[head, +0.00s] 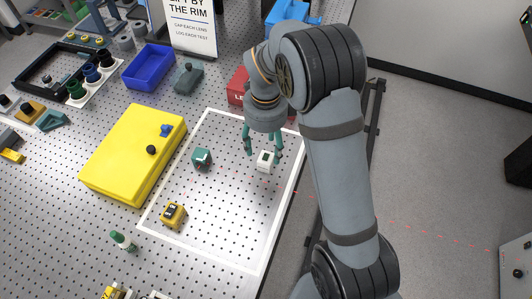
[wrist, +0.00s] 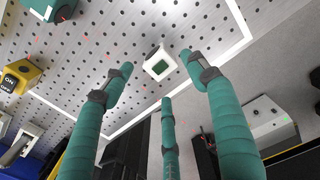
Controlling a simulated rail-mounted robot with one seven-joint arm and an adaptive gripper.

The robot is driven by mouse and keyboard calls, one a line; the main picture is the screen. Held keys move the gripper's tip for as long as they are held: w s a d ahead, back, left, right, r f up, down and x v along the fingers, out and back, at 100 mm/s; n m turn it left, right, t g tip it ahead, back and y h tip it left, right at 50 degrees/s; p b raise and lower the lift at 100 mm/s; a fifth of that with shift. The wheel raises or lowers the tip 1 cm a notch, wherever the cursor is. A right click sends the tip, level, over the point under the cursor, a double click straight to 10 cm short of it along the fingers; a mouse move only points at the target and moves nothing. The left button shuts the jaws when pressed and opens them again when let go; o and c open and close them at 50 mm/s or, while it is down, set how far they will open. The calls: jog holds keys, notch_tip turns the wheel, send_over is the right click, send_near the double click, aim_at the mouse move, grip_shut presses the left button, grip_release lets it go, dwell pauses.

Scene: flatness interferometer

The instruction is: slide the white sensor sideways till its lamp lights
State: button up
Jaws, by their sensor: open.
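The white sensor (head: 265,161) is a small white block on the perforated board, inside the white outlined area near its right side.
A teal block (head: 202,158) and a yellow switch box (head: 173,214) stand inside the outline. A large yellow case (head: 132,153) lies left of it, and a red box (head: 238,86) behind. Faint red dots cross the board and floor. Board between the blocks is clear.

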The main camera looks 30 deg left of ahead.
aim_at(266, 157)
notch_tip(266, 157, down, 7)
jog(key=shift+r+p, duration=0.15)
jog(key=shift+p, duration=0.55)
jog(key=shift+c, duration=0.5)
grip_shut()
